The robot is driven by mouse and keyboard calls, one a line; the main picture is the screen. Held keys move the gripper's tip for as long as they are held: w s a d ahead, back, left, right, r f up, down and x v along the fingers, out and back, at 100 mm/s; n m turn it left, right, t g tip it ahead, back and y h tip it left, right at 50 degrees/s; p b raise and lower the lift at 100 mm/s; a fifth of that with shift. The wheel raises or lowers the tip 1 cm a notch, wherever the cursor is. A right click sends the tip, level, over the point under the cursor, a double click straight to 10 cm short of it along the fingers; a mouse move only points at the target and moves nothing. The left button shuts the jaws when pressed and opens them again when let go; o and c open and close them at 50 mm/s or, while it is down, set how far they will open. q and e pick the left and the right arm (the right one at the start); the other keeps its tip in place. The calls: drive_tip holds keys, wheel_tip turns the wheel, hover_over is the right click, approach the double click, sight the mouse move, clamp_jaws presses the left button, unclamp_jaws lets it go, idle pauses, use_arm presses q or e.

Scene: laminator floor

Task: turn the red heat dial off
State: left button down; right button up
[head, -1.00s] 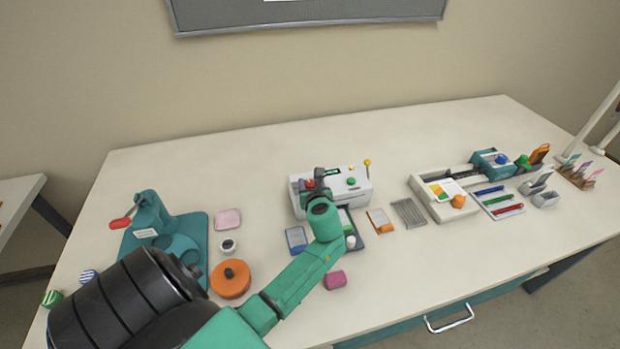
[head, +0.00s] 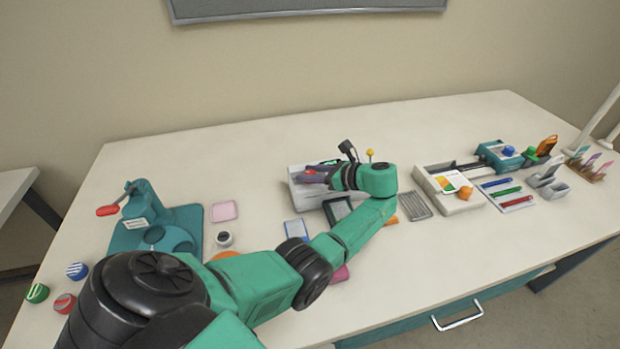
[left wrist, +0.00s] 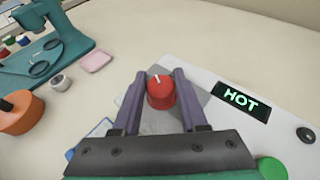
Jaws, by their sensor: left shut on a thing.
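The red heat dial (left wrist: 161,92) sits on top of the white laminator (left wrist: 205,85), with a white mark on its top. In the left wrist view it lies between the two purple fingers of my left gripper (left wrist: 160,88), which is shut on it. The display (left wrist: 242,100) beside it reads "HOT" in green letters. In the head view my left gripper (head: 312,175) reaches the laminator (head: 305,195) from the right, and a little of the red dial (head: 311,171) shows. My right gripper is not in view.
A green button (left wrist: 271,168) and a dark knob (left wrist: 305,135) are near the display. A teal press (head: 155,225) stands at the left. A grey ribbed tray (head: 415,205) and a cream trimmer (head: 447,190) are to the right.

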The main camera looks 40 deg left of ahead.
use_arm(q)
drive_tip(key=shift+f+n+g+b, duration=0.1)
drive_tip(key=shift+n+g+b, duration=0.3)
drive_tip(key=shift+g, duration=0.1)
drive_tip(key=shift+c, duration=2.3)
unclamp_jaws()
drive_tip(key=b+v, duration=0.3)
drive_tip(key=v, duration=1.1)
drive_tip(key=shift+d+r+b, duration=0.25)
drive_tip(key=shift+d+b, duration=0.05)
drive_tip(key=shift+b, duration=0.05)
